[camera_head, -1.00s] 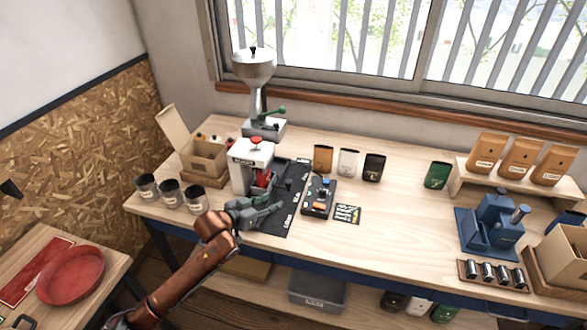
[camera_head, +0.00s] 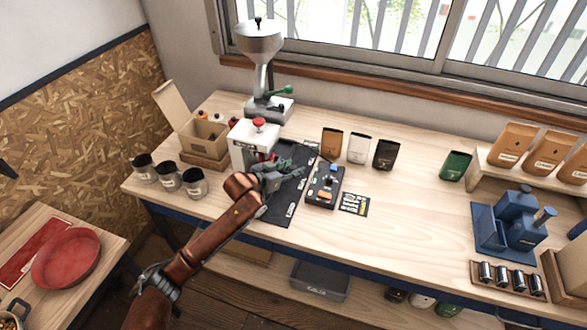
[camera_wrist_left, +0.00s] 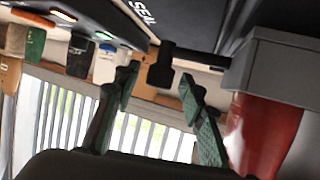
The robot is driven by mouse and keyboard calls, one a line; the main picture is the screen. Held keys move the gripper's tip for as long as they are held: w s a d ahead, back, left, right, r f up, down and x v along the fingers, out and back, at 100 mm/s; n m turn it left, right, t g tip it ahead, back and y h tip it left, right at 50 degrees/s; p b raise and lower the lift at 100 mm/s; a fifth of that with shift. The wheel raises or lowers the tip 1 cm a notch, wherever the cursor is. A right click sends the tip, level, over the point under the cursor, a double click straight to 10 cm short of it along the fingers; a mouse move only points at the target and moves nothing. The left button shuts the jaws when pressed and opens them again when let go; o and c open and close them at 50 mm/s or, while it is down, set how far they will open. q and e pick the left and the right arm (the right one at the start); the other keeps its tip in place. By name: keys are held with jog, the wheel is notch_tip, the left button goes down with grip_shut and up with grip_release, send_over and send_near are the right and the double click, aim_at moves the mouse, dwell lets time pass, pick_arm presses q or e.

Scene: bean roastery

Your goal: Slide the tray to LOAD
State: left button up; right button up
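The black mat (camera_head: 277,214) with white lettering lies on the bench beside the white machine (camera_head: 246,146) with a red knob. My left gripper (camera_head: 292,175) is over the mat, just right of the machine. In the left wrist view its green-padded fingers (camera_wrist_left: 160,82) are spread apart. A black knob-like handle (camera_wrist_left: 162,67) shows between or just beyond the fingertips, and I cannot tell whether they touch it. The word SEAL on the dark surface (camera_wrist_left: 112,14) shows near it. The tray itself is hard to make out behind my gripper. My right gripper is out of view.
A dark panel with small coloured parts (camera_head: 324,186) and a black card (camera_head: 354,204) lie right of the mat. Bean bags (camera_head: 358,148) stand behind them. A grinder (camera_head: 262,75) is behind the machine. Dark cups (camera_head: 168,176) stand at left.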

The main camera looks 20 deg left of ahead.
pick_arm(q)
jog(key=shift+w+d, duration=0.1)
jog(key=shift+w, duration=0.05)
jog(key=c, duration=1)
grip_shut()
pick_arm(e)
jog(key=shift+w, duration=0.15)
